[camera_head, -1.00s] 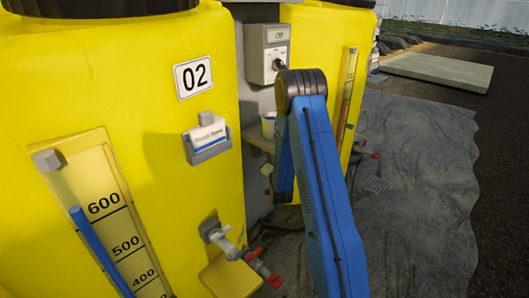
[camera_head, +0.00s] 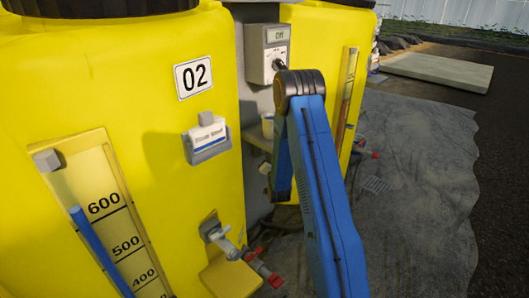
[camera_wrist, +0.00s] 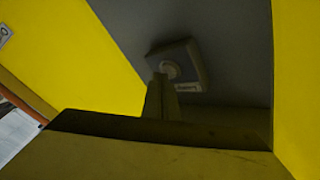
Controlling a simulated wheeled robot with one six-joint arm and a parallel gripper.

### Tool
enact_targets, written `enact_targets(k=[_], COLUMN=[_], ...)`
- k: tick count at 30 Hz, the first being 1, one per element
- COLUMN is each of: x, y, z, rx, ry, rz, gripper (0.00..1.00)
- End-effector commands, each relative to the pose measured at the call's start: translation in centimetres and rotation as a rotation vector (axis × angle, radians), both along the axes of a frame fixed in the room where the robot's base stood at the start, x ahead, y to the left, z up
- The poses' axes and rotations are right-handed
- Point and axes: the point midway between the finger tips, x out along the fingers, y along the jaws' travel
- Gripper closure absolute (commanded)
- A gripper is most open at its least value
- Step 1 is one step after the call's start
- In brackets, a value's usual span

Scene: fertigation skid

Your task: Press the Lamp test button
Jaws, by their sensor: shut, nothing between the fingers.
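In the wrist view a small grey box (camera_wrist: 188,62) is mounted on the dark grey panel. It bears a pale round button (camera_wrist: 168,70) and a light label, too blurred to read, so I cannot confirm that it is the Lamp test button. My gripper (camera_wrist: 161,80) is shut and empty, with its tips just below the round button and partly covering its lower edge. I cannot tell whether they touch. In the head view my blue arm reaches down between the yellow tanks, and the gripper and this box are hidden.
Yellow tank 02 (camera_head: 100,100) fills the left; another yellow tank (camera_head: 315,40) stands behind my arm. A grey control unit (camera_head: 266,52) with a display and knob is above. A valve with red handles (camera_head: 262,270) sticks out low. Open ground lies right.

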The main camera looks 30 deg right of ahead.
Motion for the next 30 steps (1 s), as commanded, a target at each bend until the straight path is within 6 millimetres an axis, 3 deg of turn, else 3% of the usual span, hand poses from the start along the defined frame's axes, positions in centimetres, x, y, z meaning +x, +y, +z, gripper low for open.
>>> enact_targets(k=[20,30], x=[0.4,-0.7], y=[0.1,-0.2], z=[0.0,0.0], rx=[0.000,0.000], ry=[0.000,0.001], rz=[0.000,0.000], gripper=[1.00,1.00])
